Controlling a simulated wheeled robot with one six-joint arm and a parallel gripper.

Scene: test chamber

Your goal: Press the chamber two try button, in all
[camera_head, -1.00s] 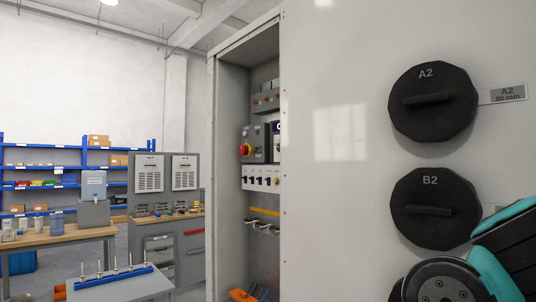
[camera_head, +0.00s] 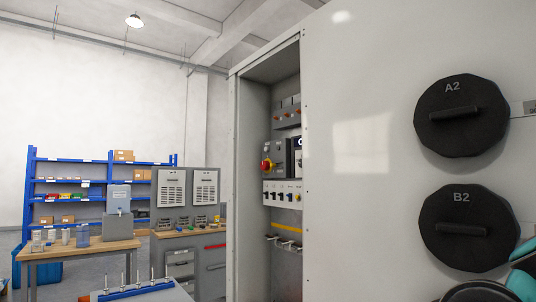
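No button marked for chamber two can be made out. A tall grey cabinet (camera_head: 350,215) stands open at its narrow left side. Inside are a box with small orange-red buttons or lamps (camera_head: 288,119), a red rotary knob on yellow (camera_head: 267,165) and a white strip of dark switches (camera_head: 283,194). Their labels are too small to read. The cabinet's broad face bears two black round covers with grip bars, A2 (camera_head: 461,115) and B2 (camera_head: 468,228). Teal and black parts of my arm show at the bottom right corner. My gripper's fingers are not in view.
A small table with a blue rack of upright pins (camera_head: 135,290) stands at the bottom left. Behind it are a wooden-topped bench (camera_head: 85,249), a grey drawer unit with vented panels (camera_head: 188,220) and blue shelving (camera_head: 110,200). Some floor shows at the left.

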